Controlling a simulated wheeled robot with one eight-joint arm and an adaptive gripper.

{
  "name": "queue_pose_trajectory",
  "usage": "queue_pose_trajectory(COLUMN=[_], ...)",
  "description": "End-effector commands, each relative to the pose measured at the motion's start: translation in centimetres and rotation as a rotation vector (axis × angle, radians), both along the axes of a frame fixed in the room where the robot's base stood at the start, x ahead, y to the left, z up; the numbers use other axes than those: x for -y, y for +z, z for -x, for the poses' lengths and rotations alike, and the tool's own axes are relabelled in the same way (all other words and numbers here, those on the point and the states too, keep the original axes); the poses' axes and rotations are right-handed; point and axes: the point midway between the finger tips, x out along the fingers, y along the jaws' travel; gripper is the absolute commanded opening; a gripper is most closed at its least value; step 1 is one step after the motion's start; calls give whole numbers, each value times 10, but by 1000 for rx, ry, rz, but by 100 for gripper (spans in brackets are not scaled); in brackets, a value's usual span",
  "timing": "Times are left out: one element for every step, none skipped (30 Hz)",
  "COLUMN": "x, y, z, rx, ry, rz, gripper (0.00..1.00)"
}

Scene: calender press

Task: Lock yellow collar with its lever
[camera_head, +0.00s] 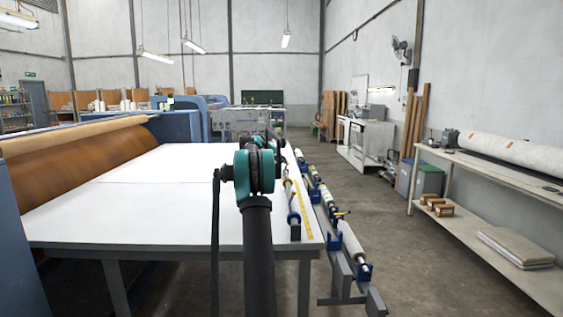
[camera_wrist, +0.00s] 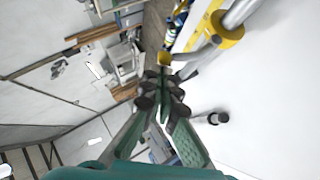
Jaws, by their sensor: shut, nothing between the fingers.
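In the wrist view a yellow collar (camera_wrist: 227,30) sits around a pale metal shaft at the upper right. A grey lever-like arm (camera_wrist: 197,65) extends from near the collar down and left toward my fingertips. A small yellow block (camera_wrist: 164,59) shows just beyond the fingertips; I cannot tell whether it is the lever's end. My gripper (camera_wrist: 164,82) is shut and empty, below and left of the collar. Whether its tips touch the lever is unclear. In the head view my arm hides most of the gripper; the shaft with a small yellow collar (camera_head: 288,181) lies along the table's right side.
The white table (camera_head: 150,215) has a wide clear top. A yellow measuring strip (camera_head: 306,222) runs along its right edge. Beside it, a rail carries several rollers (camera_head: 351,243) in blue holders. A shelf bench (camera_head: 500,172) stands at the right across a clear floor aisle.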

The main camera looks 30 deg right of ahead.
Motion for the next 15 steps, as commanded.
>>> queue_pose_trajectory(x=[1, 1, 2, 2, 2, 3, 3, 4, 5, 5, 5, 6, 7, 8, 9], y=[0, 0, 1, 1, 1, 1, 1, 1, 1, 1, 1, 1, 1, 1, 1], z=[1, 1, 1, 1, 1, 2, 2, 3, 3, 3, 4, 4, 5, 5, 6], rx=[6, 7, 9, 12, 14, 17, 20, 21, 25, 27, 30, 33, 36, 40, 47], ry=[0, 0, 0, 0, 0, 0, 0, -1, -1, -1, -1, -2, -2, -2, -2], rz=[-8, -11, -15, -19, -22, -28, -31, -35, -40, -44, -49, -56, -61, -67, -78], gripper=[0, 0, 0, 0, 0, 0, 0, 0, 0, 0, 0, 0, 0, 0, 0])
